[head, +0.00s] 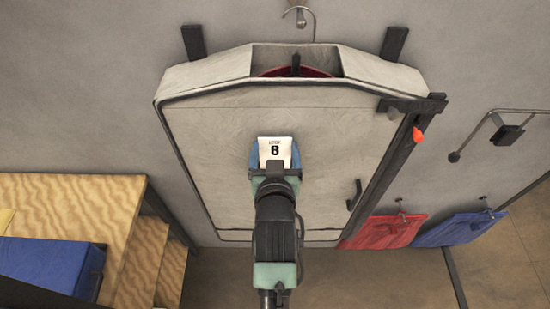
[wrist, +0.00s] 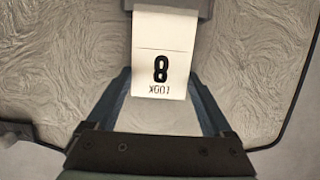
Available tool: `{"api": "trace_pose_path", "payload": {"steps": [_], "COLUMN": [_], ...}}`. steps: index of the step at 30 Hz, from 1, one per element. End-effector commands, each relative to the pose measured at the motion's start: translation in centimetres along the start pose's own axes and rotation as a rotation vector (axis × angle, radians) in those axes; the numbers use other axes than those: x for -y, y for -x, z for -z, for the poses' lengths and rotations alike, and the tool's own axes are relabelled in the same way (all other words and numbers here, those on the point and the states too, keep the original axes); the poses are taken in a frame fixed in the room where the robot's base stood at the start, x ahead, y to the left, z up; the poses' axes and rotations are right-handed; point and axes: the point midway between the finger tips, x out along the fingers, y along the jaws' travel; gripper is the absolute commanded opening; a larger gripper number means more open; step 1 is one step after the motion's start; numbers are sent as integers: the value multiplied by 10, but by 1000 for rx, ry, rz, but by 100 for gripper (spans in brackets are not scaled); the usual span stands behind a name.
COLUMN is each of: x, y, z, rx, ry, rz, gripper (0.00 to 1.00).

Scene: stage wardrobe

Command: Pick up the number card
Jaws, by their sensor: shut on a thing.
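The number card (head: 274,151) is white with a black 8 and small lettering. In the head view it shows at the end of my gripper (head: 274,143), in front of the pale grey panel. In the wrist view the number card (wrist: 163,55) hangs between the blue fingers of my gripper (wrist: 165,15), with its far end at a dark grey piece at the top edge. My gripper is shut on the card.
The grey panel (head: 210,150) with dark piping fills the middle. A dark rail (head: 395,165) with an orange piece runs along its right side. Red cloth (head: 382,232) and blue cloth (head: 458,229) hang at right. Wooden steps (head: 148,260) and a blue box (head: 45,268) stand at left.

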Motion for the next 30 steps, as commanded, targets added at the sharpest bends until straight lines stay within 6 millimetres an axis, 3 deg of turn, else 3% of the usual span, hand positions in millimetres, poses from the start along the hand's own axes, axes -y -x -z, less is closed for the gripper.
{"api": "trace_pose_path", "payload": {"steps": [18, 30], "x": [0, 0], "y": [38, 60], "z": [124, 196], "rx": [-10, -8], "ry": [0, 0], "rz": [1, 0], "gripper": [35, 35]}}
